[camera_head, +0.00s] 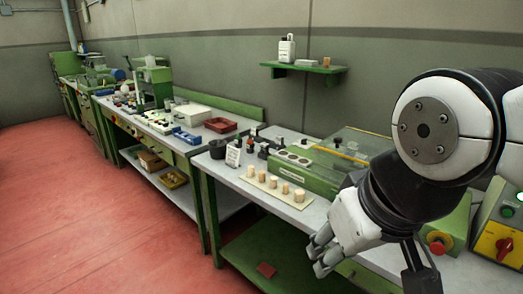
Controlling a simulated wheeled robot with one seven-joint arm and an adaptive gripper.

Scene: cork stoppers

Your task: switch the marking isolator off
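A red rotary handle on a yellow plate, which looks like the isolator (503,248), is on the front of a grey-green box at the far right. The handle's exact angle and any lettering are too small to read. Green lamps or buttons (507,211) show above it. My arm hangs down from the upper right, in front of the bench. My gripper (322,250) shows at the arm's lower left, in front of the bench edge and well left of the isolator. I cannot tell whether it is open or shut; I see nothing held in it.
A red mushroom button (438,246) on a yellow base is left of the isolator. A board of corks (275,190) lies on the bench front. A green machine with a clear cover (350,150) stands behind. A green shelf (303,69) hangs above. Red floor (110,220) is clear at left.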

